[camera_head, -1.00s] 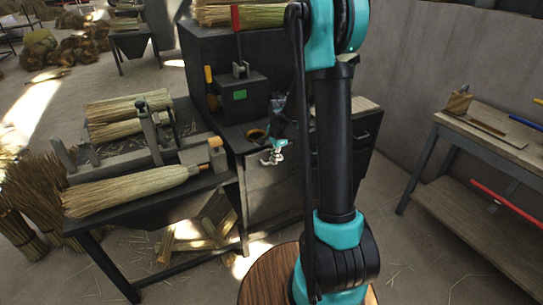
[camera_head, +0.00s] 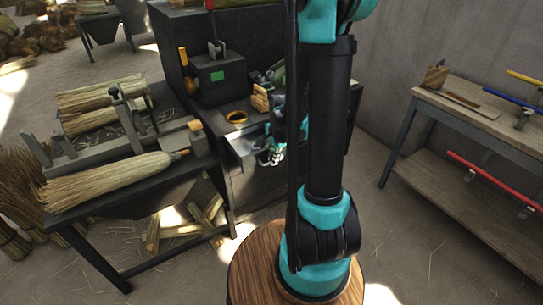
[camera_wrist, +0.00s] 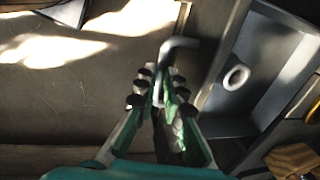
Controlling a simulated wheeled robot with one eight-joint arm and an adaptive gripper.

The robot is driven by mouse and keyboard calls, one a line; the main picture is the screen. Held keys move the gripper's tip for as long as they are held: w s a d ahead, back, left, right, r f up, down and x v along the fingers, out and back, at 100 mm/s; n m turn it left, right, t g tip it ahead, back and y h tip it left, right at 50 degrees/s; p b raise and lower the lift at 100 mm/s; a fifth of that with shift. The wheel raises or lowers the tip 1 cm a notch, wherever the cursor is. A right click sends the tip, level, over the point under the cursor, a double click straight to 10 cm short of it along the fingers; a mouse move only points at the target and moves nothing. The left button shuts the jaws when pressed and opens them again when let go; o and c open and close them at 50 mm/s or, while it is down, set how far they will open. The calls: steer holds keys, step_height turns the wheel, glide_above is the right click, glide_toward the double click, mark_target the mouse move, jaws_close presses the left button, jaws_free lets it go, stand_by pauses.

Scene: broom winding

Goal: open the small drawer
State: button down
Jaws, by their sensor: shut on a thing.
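The small drawer (camera_head: 243,146) in the dark workbench stands pulled out, with its grey inside showing. In the wrist view the open drawer (camera_wrist: 250,45) lies at the right, with a small white ring (camera_wrist: 236,77) inside. A bent grey handle (camera_wrist: 180,43) sticks out from the drawer's front side. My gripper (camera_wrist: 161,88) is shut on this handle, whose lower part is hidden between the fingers. In the head view my gripper (camera_head: 272,156) is at the drawer's front, partly hidden by my arm.
A table with a broom (camera_head: 110,180) stands at the left. A side table (camera_head: 465,115) stands at the right, with open floor before it.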

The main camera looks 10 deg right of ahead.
steer(key=c, duration=1.6)
jaws_free()
steer(key=shift+r, duration=0.1)
step_height(320, 180, up, 12)
steer(key=s, duration=0.2)
steer(key=shift+d+f, duration=0.2)
steer(key=shift+d, duration=0.15)
steer(key=shift+s, duration=0.15)
steer(key=s+a+f+n+t, duration=0.1)
steer(key=s+f+n, duration=0.5)
steer(key=s+n, duration=0.6)
steer(key=shift+a+f+n+t+h, duration=0.25)
steer(key=shift+n+t, duration=0.35)
steer(key=shift+n, duration=0.6)
